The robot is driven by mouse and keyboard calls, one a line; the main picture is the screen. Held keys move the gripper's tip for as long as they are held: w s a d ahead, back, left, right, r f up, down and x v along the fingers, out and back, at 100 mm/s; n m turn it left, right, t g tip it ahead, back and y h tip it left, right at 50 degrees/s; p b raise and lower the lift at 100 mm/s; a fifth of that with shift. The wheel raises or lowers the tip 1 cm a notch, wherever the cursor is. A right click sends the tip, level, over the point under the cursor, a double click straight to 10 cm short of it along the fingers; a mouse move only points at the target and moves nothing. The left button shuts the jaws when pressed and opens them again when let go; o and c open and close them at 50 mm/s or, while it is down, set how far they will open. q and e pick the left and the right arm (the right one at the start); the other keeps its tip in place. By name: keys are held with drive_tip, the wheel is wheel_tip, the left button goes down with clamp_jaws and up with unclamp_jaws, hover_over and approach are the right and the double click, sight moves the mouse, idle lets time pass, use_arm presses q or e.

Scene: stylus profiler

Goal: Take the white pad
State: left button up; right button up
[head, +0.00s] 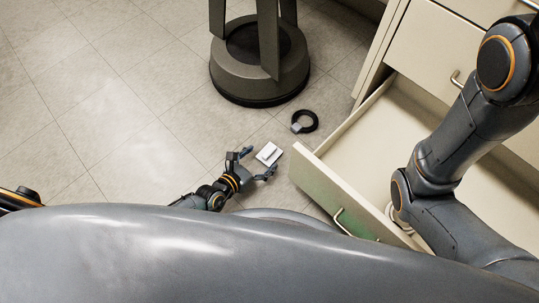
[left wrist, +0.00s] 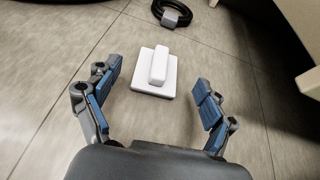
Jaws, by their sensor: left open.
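The white pad (head: 269,154) lies on the tiled floor in the head view, near the front corner of the open drawer. In the left wrist view the white pad (left wrist: 154,76) is a flat square plate with a raised white block on top. My left gripper (head: 257,164) is open, its fingers pointing at the pad. In the left wrist view the left gripper (left wrist: 158,88) has its blue-padded fingers spread on either side of the pad, apart from it. My right gripper does not show; only its arm is seen at the right, over the drawer.
A black ring with a grey block (head: 304,122) lies on the floor just beyond the pad. An open drawer (head: 318,184) juts out to the right of the pad. A round dark stand (head: 258,88) is farther back. The floor to the left is clear.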

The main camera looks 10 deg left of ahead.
sight(264, 157)
use_arm(q)
drive_tip(key=b+x, duration=0.1)
drive_tip(key=x, duration=0.1)
drive_tip(key=b+x, duration=0.2)
drive_tip(key=shift+f, duration=0.4)
drive_tip(key=shift+w+d+f+b, duration=0.1)
drive_tip(key=shift+w+d+b, duration=0.15)
drive_tip(key=shift+w+b, duration=0.15)
drive_tip(key=c, duration=1.2)
